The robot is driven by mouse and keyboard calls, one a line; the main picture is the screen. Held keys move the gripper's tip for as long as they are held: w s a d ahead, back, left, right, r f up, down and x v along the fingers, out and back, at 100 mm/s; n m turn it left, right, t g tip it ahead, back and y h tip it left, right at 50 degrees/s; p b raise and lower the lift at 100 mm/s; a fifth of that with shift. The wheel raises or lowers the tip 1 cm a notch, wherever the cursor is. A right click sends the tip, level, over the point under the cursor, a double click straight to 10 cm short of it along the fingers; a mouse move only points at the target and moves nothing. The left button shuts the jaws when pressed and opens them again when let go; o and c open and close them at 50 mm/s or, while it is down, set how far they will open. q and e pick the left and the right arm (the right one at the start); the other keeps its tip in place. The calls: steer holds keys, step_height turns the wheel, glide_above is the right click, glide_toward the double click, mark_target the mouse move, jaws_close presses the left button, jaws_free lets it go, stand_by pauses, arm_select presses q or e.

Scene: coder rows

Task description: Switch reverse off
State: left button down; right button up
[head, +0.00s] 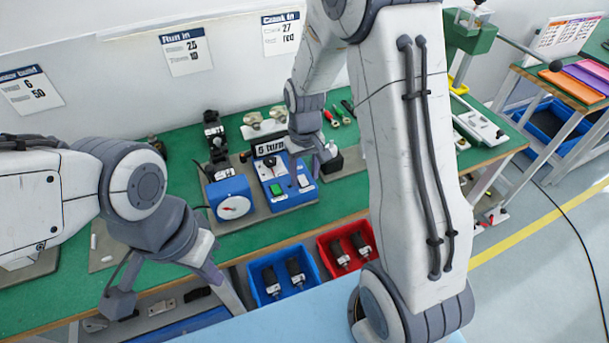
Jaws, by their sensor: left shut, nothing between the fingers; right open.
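Small controls beside the button are partly covered by my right gripper (298,176), which points down over the box. It is open; I cannot tell whether it touches a control. No reverse label is readable, and the switch's position cannot be told. My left gripper (236,305) is shut and empty, low at the front left, apart from the box.
A blue box with a white dial (234,207) stands left of the control box. Blue (257,294) and red (329,268) bins with dark parts sit below the bench front. Small tools (337,113) lie behind. My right arm hides the bench's right-middle part.

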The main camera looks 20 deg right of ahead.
steer(key=shift+f, duration=0.5)
steer(key=shift+c, duration=0.3)
jaws_close()
steer(key=p, duration=0.2)
steer(key=g+p, duration=0.1)
steer(key=p, duration=0.1)
steer(key=shift+w+r+g, duration=0.25)
steer(key=shift+r+g, duration=0.05)
steer(key=shift+r, duration=0.1)
steer(key=shift+w+f+g+p, duration=0.15)
steer(key=shift+f+g+p, duration=0.1)
steer(key=shift+g+p, duration=0.45)
steer(key=shift+o, duration=0.3)
jaws_free()
